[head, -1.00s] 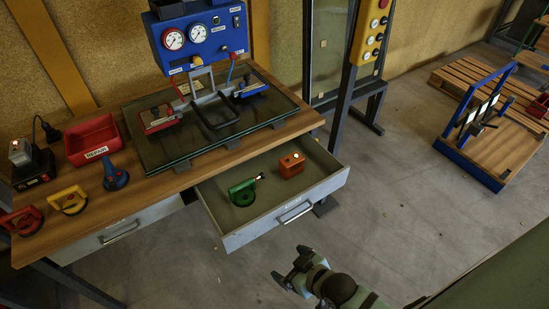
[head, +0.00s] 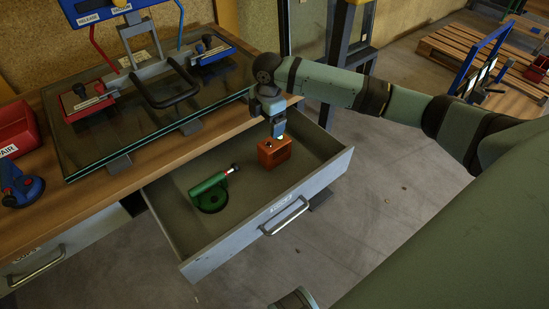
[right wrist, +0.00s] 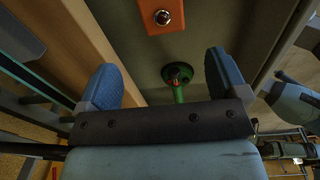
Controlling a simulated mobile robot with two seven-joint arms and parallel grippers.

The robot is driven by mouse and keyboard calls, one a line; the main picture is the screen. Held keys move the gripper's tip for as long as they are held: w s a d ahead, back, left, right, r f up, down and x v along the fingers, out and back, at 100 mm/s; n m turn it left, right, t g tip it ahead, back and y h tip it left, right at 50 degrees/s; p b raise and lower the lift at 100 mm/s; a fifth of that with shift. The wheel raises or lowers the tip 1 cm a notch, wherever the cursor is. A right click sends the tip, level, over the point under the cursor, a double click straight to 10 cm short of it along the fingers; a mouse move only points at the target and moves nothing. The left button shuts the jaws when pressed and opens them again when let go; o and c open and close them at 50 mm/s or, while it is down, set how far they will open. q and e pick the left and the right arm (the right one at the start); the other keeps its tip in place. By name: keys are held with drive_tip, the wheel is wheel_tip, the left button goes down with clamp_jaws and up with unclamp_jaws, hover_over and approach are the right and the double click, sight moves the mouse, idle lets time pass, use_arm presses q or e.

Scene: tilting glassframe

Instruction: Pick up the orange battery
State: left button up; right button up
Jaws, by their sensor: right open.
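The orange battery (head: 274,153) is a small box standing in the open drawer, near its back right. My right gripper (head: 279,128) is directly above it in the head view, pointing down, its fingers close to the battery's top. In the right wrist view the two blue fingers (right wrist: 160,66) are spread apart with nothing between them. The battery (right wrist: 163,14) shows there at the top edge, partly cut off, with a round metal knob on its face. Whether a finger touches it, I cannot tell. My left gripper is not in view.
A green suction-cup tool (head: 211,192) lies in the drawer (head: 225,245) to the left of the battery; it also shows in the right wrist view (right wrist: 178,76). The tabletop with a glass pane (head: 150,125) overhangs behind. The drawer walls surround the battery.

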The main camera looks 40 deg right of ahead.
sight(275, 141)
drive_tip(key=f, duration=0.2)
drive_tip(key=d+f+b, duration=0.1)
drive_tip(key=f, duration=0.2)
drive_tip(key=d+f+b, duration=0.1)
drive_tip(key=f, duration=0.1)
drive_tip(key=shift+w+f, duration=0.15)
drive_tip(key=shift+f, duration=0.15)
drive_tip(key=f, duration=0.1)
drive_tip(key=f+b, duration=0.1)
drive_tip(key=f, duration=0.1)
drive_tip(key=f+b, duration=0.1)
drive_tip(key=f, duration=0.1)
drive_tip(key=shift+d+f, duration=0.1)
drive_tip(key=shift+d, duration=0.25)
drive_tip(key=c, duration=1.4)
drive_tip(key=shift+r, duration=0.25)
